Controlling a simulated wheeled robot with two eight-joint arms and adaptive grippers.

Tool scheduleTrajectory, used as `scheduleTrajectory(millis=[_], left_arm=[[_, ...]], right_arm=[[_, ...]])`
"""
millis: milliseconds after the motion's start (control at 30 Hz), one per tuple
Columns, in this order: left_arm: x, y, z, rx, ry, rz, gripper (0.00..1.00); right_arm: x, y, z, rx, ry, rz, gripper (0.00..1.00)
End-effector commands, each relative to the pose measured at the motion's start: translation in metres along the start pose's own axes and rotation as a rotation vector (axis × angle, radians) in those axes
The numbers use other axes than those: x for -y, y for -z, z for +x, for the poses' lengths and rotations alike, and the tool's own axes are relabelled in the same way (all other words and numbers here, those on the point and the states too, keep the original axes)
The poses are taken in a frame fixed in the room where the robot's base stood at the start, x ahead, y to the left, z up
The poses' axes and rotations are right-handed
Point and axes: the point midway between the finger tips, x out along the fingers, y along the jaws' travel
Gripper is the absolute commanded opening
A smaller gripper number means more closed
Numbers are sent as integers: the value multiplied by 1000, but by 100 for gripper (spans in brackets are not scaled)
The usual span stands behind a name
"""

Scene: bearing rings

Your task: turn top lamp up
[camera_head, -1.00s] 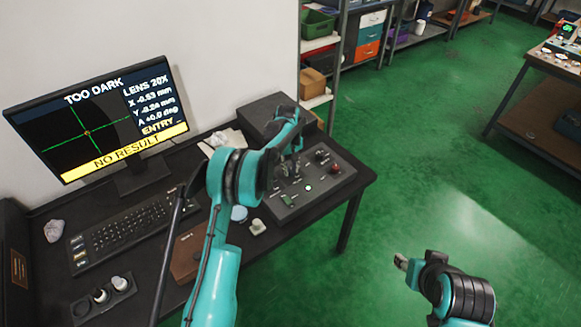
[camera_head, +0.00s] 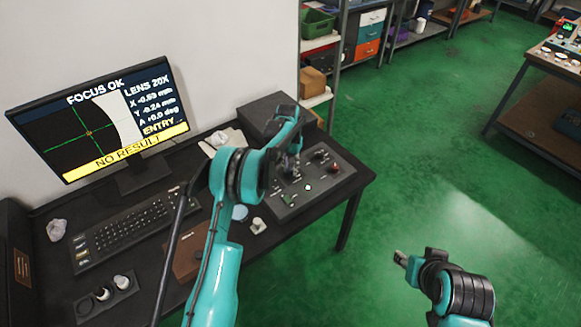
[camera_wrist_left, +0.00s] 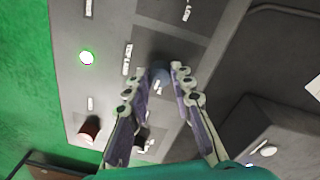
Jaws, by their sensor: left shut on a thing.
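The monitor (camera_head: 70,140) reads FOCUS OK, with NO RESULT in a yellow bar and a bright white band beside the green crosshair. The control panel (camera_head: 322,188) lies at the right end of the desk. My left gripper (camera_head: 291,168) is down over the panel. In the left wrist view its fingers (camera_wrist_left: 155,80) are closed around a dark knob (camera_wrist_left: 160,72), mostly hidden between the fingertips.
A lit round button (camera_head: 308,187) and a red knob (camera_head: 321,154) sit on the panel near my left gripper. A dark box (camera_head: 262,112) stands behind it. A keyboard (camera_head: 125,228) lies in front of the monitor.

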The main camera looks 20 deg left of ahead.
Motion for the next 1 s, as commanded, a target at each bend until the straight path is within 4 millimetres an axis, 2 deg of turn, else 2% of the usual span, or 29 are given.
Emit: scheduleTrajectory(millis=[333, 900, 933, 1000], left_arm=[[0, 0, 0, 6, 0, 145, 0], [0, 0, 0, 7, 0, 173, 0], [0, 0, 0, 7, 0, 172, 31], [0, 0, 0, 7, 0, 172, 44]], right_arm=[[0, 1, -1, 0, 0, 0, 40], [0, 1, -1, 0, 0, 0, 40], [0, 1, -1, 0, 0, 0, 40], [0, 1, -1, 0, 0, 0, 40]])
